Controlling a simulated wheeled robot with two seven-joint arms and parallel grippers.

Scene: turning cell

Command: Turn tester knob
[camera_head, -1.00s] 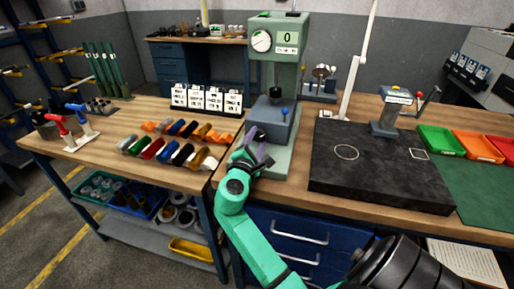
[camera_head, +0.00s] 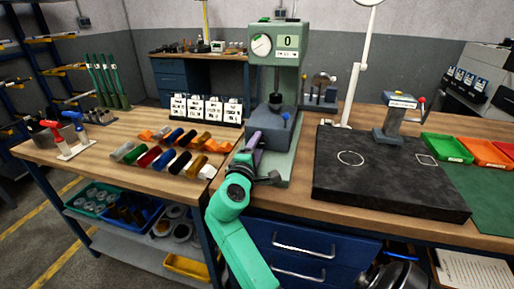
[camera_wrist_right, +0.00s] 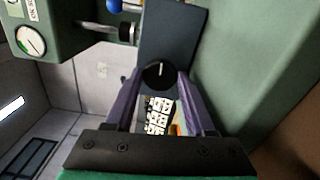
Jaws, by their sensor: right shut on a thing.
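The green tester (camera_head: 284,100) stands on the bench in the head view, with a round dial and a display reading 0. Its knob (camera_wrist_right: 158,74) shows in the right wrist view as a black disc with a white mark, on the dark grey block (camera_wrist_right: 172,35) of the tester. My right gripper (camera_head: 252,142) is at the left front of this block; its purple fingers (camera_wrist_right: 160,80) are shut on the knob, one on each side. The knob is hidden by the gripper in the head view. My left gripper is not in view.
Left of the tester lie several coloured cylindrical pieces (camera_head: 165,150) and a row of labelled cards (camera_head: 205,108). A black plate (camera_head: 385,175) lies to the right, with a lamp post (camera_head: 355,90) behind it.

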